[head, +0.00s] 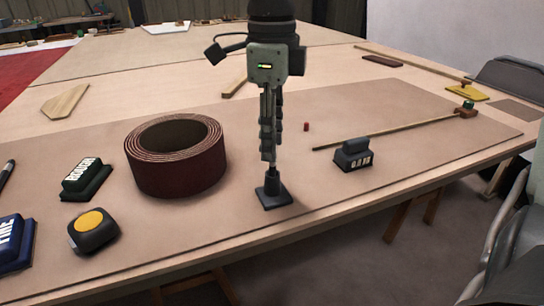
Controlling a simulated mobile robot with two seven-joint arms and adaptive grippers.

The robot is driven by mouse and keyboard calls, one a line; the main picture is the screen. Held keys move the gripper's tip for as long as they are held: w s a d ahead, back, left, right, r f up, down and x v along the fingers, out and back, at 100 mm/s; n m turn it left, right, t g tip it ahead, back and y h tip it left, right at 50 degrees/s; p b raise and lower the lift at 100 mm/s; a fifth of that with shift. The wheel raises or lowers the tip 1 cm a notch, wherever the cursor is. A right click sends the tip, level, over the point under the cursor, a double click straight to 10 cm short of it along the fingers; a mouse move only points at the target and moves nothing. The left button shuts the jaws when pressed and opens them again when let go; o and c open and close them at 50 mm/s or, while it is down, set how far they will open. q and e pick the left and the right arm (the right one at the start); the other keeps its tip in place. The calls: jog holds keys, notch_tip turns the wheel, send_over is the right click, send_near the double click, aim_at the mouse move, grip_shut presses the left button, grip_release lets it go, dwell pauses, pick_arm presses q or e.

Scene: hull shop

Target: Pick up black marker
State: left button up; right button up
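A dark, pen-like object (6,172), which looks like the black marker, lies at the far left edge of the head view, partly cut off by the frame. My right gripper (268,158) points straight down over the middle of the table. Its fingertips are just above or at the top of a small black object with a square base and upright neck (273,192). The fingers show nearly edge-on and close together, so I cannot tell whether they are open, shut or touching the neck. My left gripper is not in view.
A brown abrasive roll (175,160) stands left of my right gripper. A yellow-black tape measure (93,230), a green labelled block (86,178) and a blue labelled block (14,243) sit at left. A black labelled block (353,155) and a thin rod (390,134) lie right.

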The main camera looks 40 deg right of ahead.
jog(key=shift+f, duration=0.8)
jog(key=shift+c, duration=0.6)
grip_shut()
jog(key=shift+r, duration=0.15)
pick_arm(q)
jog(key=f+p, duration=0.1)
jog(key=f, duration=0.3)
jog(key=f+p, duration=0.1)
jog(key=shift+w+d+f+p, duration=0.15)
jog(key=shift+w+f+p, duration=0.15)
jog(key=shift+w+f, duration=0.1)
pick_arm(e)
notch_tip(320, 180, up, 28)
